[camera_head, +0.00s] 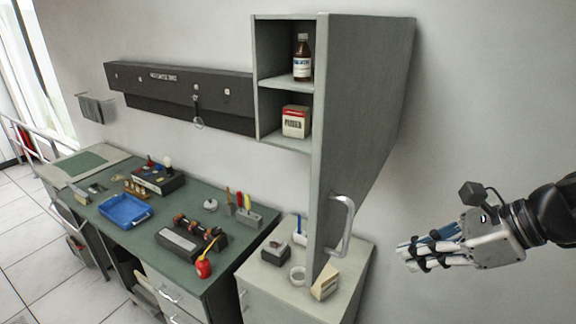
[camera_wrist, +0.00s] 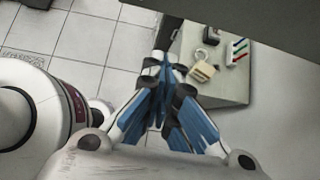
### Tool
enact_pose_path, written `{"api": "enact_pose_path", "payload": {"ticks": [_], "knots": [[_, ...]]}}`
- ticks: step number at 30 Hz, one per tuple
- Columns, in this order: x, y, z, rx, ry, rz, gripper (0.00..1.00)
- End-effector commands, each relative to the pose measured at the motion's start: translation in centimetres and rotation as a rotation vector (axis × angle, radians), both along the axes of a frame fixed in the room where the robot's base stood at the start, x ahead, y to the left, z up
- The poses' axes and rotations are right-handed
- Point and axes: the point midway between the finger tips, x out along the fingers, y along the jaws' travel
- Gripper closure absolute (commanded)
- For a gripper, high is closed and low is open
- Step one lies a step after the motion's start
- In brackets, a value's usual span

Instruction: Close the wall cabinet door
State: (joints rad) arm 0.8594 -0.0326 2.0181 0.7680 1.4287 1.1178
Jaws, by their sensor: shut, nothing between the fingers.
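The wall cabinet (camera_head: 284,83) hangs on the wall with its grey door (camera_head: 362,110) swung wide open. The door has a metal bar handle (camera_head: 343,226) near its lower free edge. On its shelves are a brown bottle (camera_head: 302,60) and a white and red box (camera_head: 296,122). My gripper (camera_head: 404,255) is to the right of the door, apart from the handle, with its fingers together and empty. In the wrist view the shut fingers (camera_wrist: 165,62) point over a low cabinet, and a dark panel edge (camera_wrist: 240,20), likely the door, crosses the top.
A green workbench (camera_head: 130,228) with a blue tray (camera_head: 125,210) and tools stands at the left. A low grey cabinet (camera_head: 270,275) under the door holds a small box (camera_head: 325,284), a roll and a dark block.

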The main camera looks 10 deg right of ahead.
Motion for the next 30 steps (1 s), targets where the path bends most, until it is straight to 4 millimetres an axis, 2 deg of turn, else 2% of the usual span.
{"api": "enact_pose_path", "payload": {"ticks": [5,17,22,30], "knots": [[0.8,0.8,-1.2,0.009,0.003,-0.011,1.0],[4.2,5.6,-7.1,0.007,0.004,-0.006,1.0],[5.8,7.6,-6.9,0.004,0.002,-0.005,1.0],[6.7,8.7,-7.0,0.004,0.002,-0.011,1.0]]}}
